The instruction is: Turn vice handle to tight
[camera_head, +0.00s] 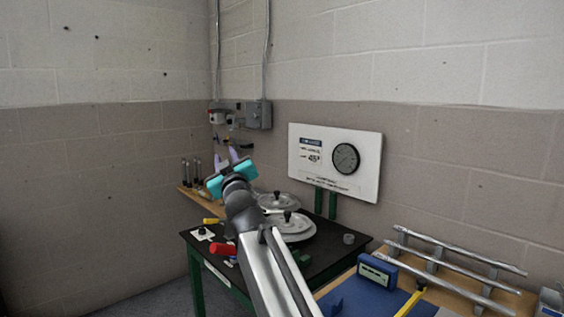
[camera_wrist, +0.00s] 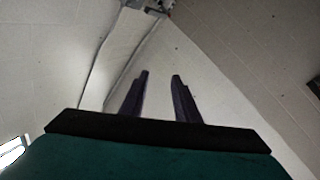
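My gripper (camera_head: 227,158) is raised above the dark table in the head view, with its teal body (camera_head: 232,178) in front of the wall corner. In the wrist view, the two dark fingers of my gripper (camera_wrist: 160,75) stand apart with nothing between them. The wrist view faces the upper walls, and no vice shows there. I cannot clearly make out a vice or its handle in the head view. My arm hides part of the table.
The dark table (camera_head: 335,238) carries round lidded metal pieces (camera_head: 290,229) and a red-handled item (camera_head: 222,249). A white gauge board (camera_head: 334,160) stands behind it. At right, a wooden bench holds a blue meter (camera_head: 378,269), a blue mat (camera_head: 340,301) and metal rails (camera_head: 460,250).

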